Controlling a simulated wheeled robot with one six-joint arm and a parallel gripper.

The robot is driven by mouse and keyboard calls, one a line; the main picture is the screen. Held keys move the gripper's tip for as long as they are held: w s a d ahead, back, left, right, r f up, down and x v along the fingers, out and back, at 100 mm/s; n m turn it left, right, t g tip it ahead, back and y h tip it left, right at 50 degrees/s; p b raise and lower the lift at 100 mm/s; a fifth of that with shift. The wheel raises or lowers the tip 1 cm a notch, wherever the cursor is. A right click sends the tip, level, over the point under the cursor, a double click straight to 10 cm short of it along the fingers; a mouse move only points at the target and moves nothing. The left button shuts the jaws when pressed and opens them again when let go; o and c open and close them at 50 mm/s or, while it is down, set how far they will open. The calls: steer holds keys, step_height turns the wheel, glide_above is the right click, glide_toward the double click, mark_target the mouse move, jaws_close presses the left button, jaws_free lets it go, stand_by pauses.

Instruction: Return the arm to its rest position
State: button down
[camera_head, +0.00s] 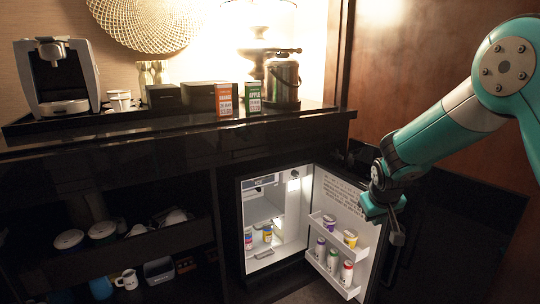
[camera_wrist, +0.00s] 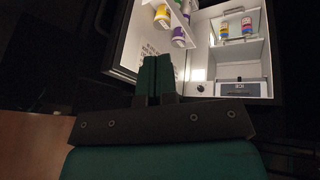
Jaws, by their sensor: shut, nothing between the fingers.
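My arm reaches in from the right in the head view, and my gripper (camera_head: 396,228) hangs at its end in front of the open minibar door (camera_head: 340,195). In the wrist view my gripper (camera_wrist: 157,75) shows two dark green fingers side by side, shut with nothing between them. The fingers point toward the door and the lit fridge interior. I cannot tell whether the gripper touches the door.
The minibar (camera_head: 262,215) stands open, with cans in it and several on the door shelves. Above, the dark counter (camera_head: 190,132) holds a coffee machine (camera_head: 58,78), an orange carton (camera_head: 224,99), a green carton (camera_head: 253,97) and a kettle (camera_head: 282,82).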

steer(key=s+a+r+n+g+y, duration=0.1)
steer(key=s+a+r+y, duration=0.1)
steer(key=s+a+r, duration=0.45)
steer(key=s+a+r+n+g+y, duration=0.1)
steer(key=s+a+r+y, duration=0.15)
steer(key=s, duration=0.65)
steer(key=s+a+r+n+g+y, duration=0.1)
steer(key=s+a+r+n, duration=0.15)
steer(key=s, duration=0.75)
steer(key=s+a+r+n+g+y, duration=0.1)
steer(key=s+a+r+g, duration=0.15)
steer(key=s, duration=0.75)
step_height(320, 180, up, 23)
steer(key=p, duration=2.4)
steer(key=shift+s+a+t, duration=0.15)
steer(key=shift+s+t, duration=0.05)
steer(key=shift+t, duration=0.15)
steer(key=shift+h, duration=0.25)
